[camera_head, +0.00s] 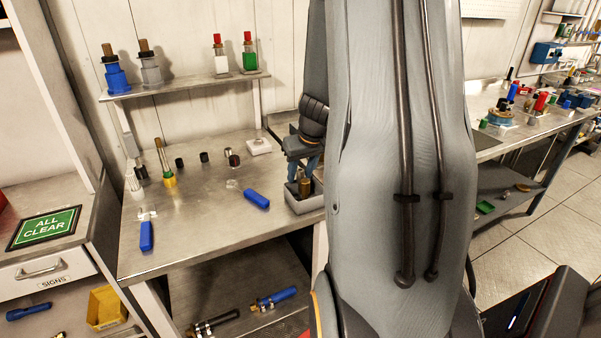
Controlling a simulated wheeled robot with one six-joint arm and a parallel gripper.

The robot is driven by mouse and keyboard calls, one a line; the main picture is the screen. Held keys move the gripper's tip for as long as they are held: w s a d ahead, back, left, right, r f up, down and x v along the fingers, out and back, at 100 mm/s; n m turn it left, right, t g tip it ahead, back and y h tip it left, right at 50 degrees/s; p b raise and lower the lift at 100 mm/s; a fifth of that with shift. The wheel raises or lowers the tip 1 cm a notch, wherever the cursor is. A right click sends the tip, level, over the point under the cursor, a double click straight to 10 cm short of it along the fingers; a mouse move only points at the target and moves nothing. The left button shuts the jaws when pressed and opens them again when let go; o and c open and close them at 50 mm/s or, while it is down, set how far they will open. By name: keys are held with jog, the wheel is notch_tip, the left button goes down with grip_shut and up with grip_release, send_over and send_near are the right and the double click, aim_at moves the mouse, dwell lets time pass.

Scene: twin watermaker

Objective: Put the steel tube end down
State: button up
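My gripper (304,170) has a dark body and blue fingers. It points down over a small grey open box (307,205) at the right end of the steel workbench (200,225). A brownish, brass-coloured cylinder (304,187) stands upright in the box, just below the fingers. I cannot tell whether the fingers touch it or hold anything between them. My arm hides the area to the right of the box. I cannot pick out the steel tube end with certainty; it may be hidden at the gripper.
Blue-handled tools (257,199) (146,236), small dark cylinders (234,160), a white block (259,146) and a yellow-based brass rod (169,178) stand or lie on the bench. A raised shelf (185,87) holds bottles behind. The bench's front middle is clear.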

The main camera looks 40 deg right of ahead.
jog(key=shift+r, duration=0.1)
jog(key=shift+r+p, duration=0.2)
jog(key=shift+p, duration=0.1)
jog(key=b+v, duration=0.2)
jog(key=v, duration=1)
jog(key=s+a+f+n+g, duration=0.1)
jog(key=s+a+f, duration=0.1)
jog(key=a, duration=0.7)
jog(key=s+a+f+g, duration=0.1)
jog(key=s+a+f, duration=0.2)
jog(key=a, duration=0.6)
jog(key=s+a+f+n+y, duration=0.1)
jog(key=s+a+f, duration=0.2)
jog(key=a, duration=0.6)
notch_tip(320, 180, down, 3)
jog(key=shift+a+r+n+g, duration=0.2)
jog(key=shift+n+g, duration=0.1)
jog(key=shift+g, duration=0.1)
jog(key=shift+f, duration=0.25)
